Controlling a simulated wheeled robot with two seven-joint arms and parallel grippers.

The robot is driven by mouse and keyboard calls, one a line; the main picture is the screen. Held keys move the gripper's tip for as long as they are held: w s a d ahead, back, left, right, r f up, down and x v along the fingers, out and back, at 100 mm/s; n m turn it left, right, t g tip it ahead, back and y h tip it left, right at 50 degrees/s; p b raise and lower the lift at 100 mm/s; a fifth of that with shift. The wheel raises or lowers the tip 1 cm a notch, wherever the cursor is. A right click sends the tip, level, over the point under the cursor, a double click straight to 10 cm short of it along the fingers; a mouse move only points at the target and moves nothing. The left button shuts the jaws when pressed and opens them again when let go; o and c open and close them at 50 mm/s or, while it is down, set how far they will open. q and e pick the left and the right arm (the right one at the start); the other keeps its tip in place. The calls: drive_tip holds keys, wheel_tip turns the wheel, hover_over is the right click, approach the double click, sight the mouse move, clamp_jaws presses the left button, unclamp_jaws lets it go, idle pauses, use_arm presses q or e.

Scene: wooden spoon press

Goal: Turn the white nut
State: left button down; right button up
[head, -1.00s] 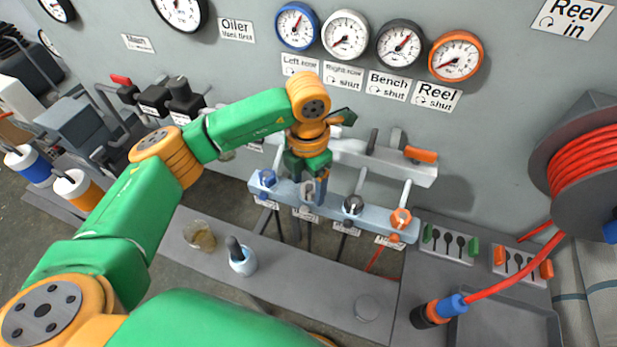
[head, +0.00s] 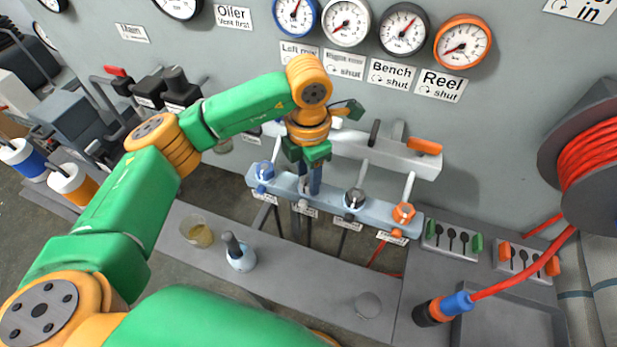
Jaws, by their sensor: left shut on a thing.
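The pale blue manifold bar (head: 333,202) carries a row of coloured nuts in front of the grey panel. My left gripper (head: 309,184) points down at the second position from the left. It is shut on the white nut, which its fingers and wrist almost wholly hide. The white-rimmed gauge (head: 346,23), labelled for the right row, is on the panel above, its needle pointing low and left. My right gripper is not in view.
The blue nut (head: 264,171) is close to the left of my gripper; the black nut (head: 355,198) and orange nut (head: 403,213) are to its right. A white rail (head: 385,157) runs behind. A jar (head: 197,232) and a bottle (head: 241,256) stand on the front ledge.

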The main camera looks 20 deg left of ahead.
use_arm(q)
drive_tip(key=m+b, duration=0.2)
drive_tip(key=shift+f+m, duration=0.25)
drive_tip(key=shift+m, duration=0.05)
drive_tip(key=m+b, duration=0.2)
drive_tip(key=shift+r+m, duration=0.1)
drive_tip(key=shift+m, duration=0.3)
drive_tip(key=m+b, duration=0.1)
drive_tip(key=m, duration=0.1)
drive_tip(key=shift+m, duration=0.3)
drive_tip(key=shift+r+m+b, duration=0.2)
drive_tip(key=shift+m+b, duration=0.5)
drive_tip(key=shift+m, duration=0.8)
drive_tip(key=shift+c, duration=2.2)
unclamp_jaws()
